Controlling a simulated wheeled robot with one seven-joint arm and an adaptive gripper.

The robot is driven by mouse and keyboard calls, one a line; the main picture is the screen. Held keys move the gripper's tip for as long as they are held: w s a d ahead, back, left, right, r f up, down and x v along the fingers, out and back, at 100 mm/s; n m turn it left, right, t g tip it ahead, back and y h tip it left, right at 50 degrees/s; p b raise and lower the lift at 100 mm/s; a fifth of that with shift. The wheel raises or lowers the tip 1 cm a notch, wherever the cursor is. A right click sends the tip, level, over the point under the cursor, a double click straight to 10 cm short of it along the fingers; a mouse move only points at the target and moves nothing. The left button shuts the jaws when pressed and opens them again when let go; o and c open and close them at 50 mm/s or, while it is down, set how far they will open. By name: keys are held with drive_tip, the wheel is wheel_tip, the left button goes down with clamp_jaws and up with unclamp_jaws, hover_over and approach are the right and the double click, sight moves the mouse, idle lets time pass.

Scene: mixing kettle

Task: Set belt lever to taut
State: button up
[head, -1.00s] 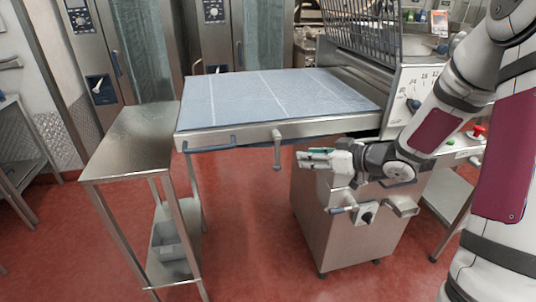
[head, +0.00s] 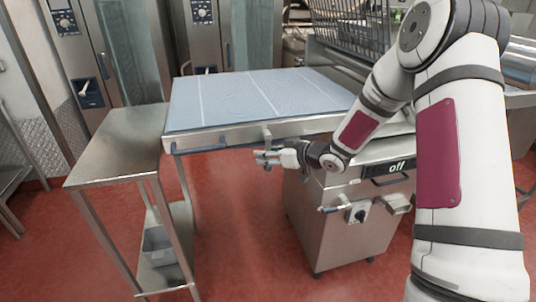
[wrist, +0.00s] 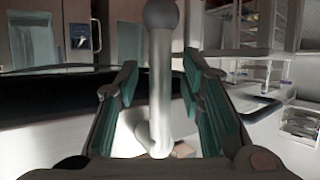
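The belt lever (head: 267,132) is a small grey metal lever at the front edge of the blue belt table (head: 300,128). In the head view its lower part is hidden by my gripper (head: 264,158). In the wrist view the lever (wrist: 160,85) is a pale rod with a dark round knob at the picture's top and a bent foot at the bottom. My gripper (wrist: 160,90) is open, with one green-padded finger on each side of the rod. Narrow gaps show between the pads and the rod, so it is around the lever without visibly clamping it.
A steel side table (head: 115,145) stands to the left. An "off" label (head: 396,167) shows on the machine. Red floor (head: 235,250) is clear between table and cabinet.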

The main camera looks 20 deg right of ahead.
clamp_jaws()
idle(0.4)
drive_tip(key=shift+d+r+n+h+p, duration=0.15)
drive_tip(key=shift+d+n+h+p, duration=0.25)
drive_tip(key=shift+d+n+h, duration=0.25)
drive_tip(key=shift+d+r+n+g+h+b, duration=0.3)
drive_tip(key=shift+d+n+h+b, duration=0.45)
drive_tip(key=shift+h, duration=0.45)
drive_tip(key=shift+d+r+n+g+h+b, duration=0.2)
drive_tip(key=shift+d+r+n+h+b, duration=0.25)
drive_tip(key=shift+n+h+b, duration=0.5)
drive_tip(key=shift+f, duration=0.1)
